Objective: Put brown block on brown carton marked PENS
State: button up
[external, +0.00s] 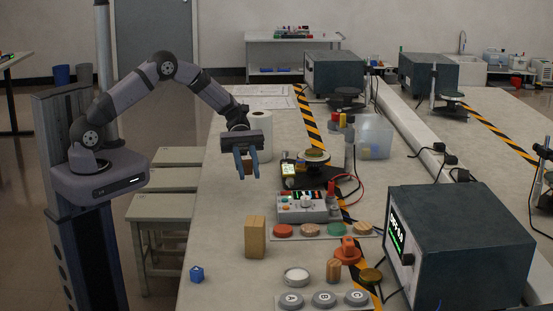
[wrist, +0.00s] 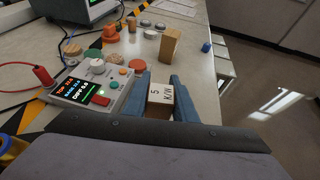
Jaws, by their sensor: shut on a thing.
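My gripper (external: 246,166) is raised above the near left part of the bench, its blue fingers pointing down. It is shut on a small brown block (external: 248,168). In the wrist view the brown block (wrist: 160,101) sits between the blue fingers (wrist: 160,98), with a pale face carrying dark characters. A tall plain tan-brown box (external: 255,237) stands upright on the bench, below and nearer than my gripper; it also shows in the wrist view (wrist: 171,45). I read no PENS marking on it or elsewhere, so I cannot tell which thing is the carton.
A control box (external: 302,207) with knobs and a row of coloured discs (external: 310,230) lie to the right of the tall box. A paper roll (external: 259,130) stands behind my gripper. A large dark instrument (external: 460,250) fills the right.

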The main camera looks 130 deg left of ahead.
jog(key=w+d+m+g+h+b, duration=0.3)
jog(key=w+d, duration=0.5)
jog(key=d, duration=0.1)
notch_tip(320, 180, up, 10)
jog(key=n+t+y+b, duration=0.1)
jog(key=t+b, duration=0.1)
jog(key=b, duration=0.1)
send_over(255, 237)
jog(key=shift+f, duration=0.1)
notch_tip(255, 237, down, 10)
jog(key=shift+f, duration=0.15)
jog(key=o, duration=1)
jog(key=shift+o, duration=0.2)
